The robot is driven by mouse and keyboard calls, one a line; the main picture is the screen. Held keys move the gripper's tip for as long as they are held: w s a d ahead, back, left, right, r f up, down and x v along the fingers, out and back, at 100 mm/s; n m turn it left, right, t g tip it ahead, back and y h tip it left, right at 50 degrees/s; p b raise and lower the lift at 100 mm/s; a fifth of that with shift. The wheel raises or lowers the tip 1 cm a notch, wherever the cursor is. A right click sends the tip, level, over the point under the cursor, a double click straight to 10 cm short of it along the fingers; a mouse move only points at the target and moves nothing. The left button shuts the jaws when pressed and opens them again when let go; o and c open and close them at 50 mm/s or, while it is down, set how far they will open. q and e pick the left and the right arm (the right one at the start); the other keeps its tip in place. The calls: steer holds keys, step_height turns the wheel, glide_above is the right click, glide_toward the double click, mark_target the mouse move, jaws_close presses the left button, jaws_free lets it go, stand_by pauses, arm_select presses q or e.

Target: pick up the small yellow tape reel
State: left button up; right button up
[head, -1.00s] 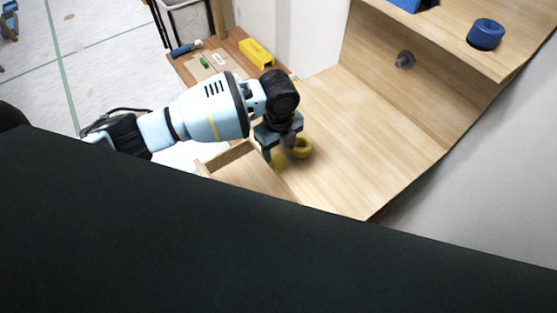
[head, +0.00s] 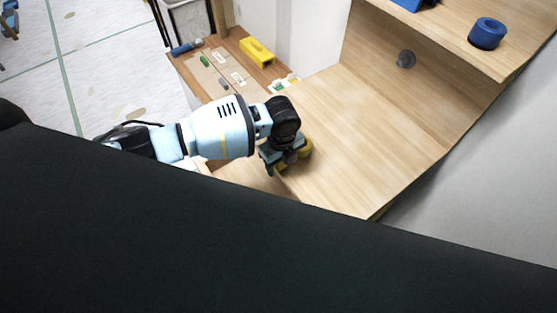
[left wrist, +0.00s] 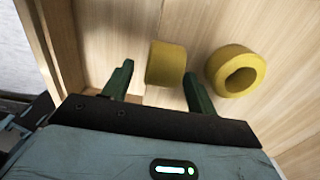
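Two yellow tape reels lie close together on the wooden surface. In the left wrist view one reel (left wrist: 166,65), the smaller-looking one, is ahead of and between my left gripper's fingertips. The other reel (left wrist: 236,70), a ring with its hole showing, lies just right of the right finger. My left gripper (left wrist: 158,72) is open; a gap shows between the left finger and the reel, while the right fingertip is close to the reel's edge. In the head view my left gripper (head: 283,160) mostly covers the reels; part of one yellow reel (head: 307,148) shows beside it. My right gripper is not visible.
A wooden shelf above holds a blue roll (head: 488,33). A yellow block (head: 257,51) lies on a lower workbench at the upper left. The wooden surface right of the gripper is clear.

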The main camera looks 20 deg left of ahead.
arm_select(q)
steer(key=c, duration=1.1)
steer(key=shift+r, duration=0.15)
